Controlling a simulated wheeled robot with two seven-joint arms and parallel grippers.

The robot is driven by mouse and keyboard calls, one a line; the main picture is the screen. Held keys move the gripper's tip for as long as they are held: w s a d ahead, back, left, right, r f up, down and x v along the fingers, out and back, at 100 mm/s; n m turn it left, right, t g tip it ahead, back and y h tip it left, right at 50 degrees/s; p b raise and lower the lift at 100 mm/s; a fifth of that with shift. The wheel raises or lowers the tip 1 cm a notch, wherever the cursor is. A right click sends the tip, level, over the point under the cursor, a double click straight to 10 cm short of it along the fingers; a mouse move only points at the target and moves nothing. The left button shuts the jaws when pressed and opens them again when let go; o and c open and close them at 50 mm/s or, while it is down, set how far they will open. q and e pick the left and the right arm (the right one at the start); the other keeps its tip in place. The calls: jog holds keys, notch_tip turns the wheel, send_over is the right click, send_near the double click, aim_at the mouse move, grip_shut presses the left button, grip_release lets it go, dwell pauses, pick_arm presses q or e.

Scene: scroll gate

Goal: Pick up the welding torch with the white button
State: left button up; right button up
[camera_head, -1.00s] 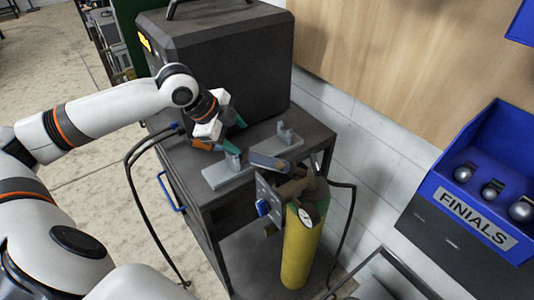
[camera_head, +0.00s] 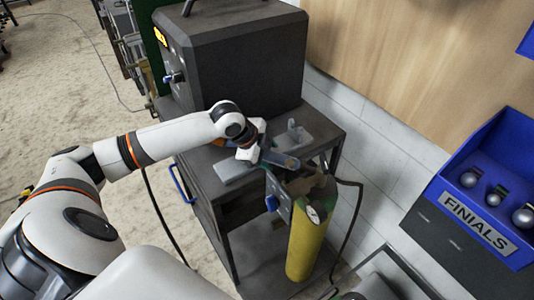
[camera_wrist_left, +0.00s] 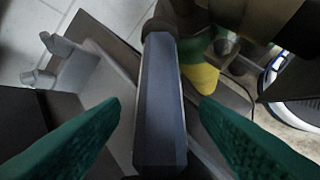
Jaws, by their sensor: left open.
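My left gripper (camera_head: 262,150) is open over the front edge of the dark cart top. In the left wrist view its two green finger pads (camera_wrist_left: 161,104) stand on either side of a long dark-grey bar (camera_wrist_left: 158,110), with a gap on both sides. This bar (camera_head: 283,160) points toward the gas bottle in the head view. I cannot tell for sure that it is the welding torch, and no white button shows. A grey holder (camera_head: 296,134) with an upright stands behind the gripper; it also shows in the left wrist view (camera_wrist_left: 68,66). My right gripper is not in view.
A yellow gas bottle (camera_head: 307,245) with a gauge stands at the cart's front right. A large dark machine (camera_head: 245,62) stands at the back of the cart. A blue FINIALS bin (camera_head: 480,195) is on the right. Dark hoses hang beside the cart.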

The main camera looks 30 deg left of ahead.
pick_arm(q)
jog(key=shift+c, duration=0.7)
jog(key=shift+r, duration=0.1)
jog(key=c, duration=1)
jog(key=shift+c, duration=0.2)
jog(key=shift+r, duration=0.1)
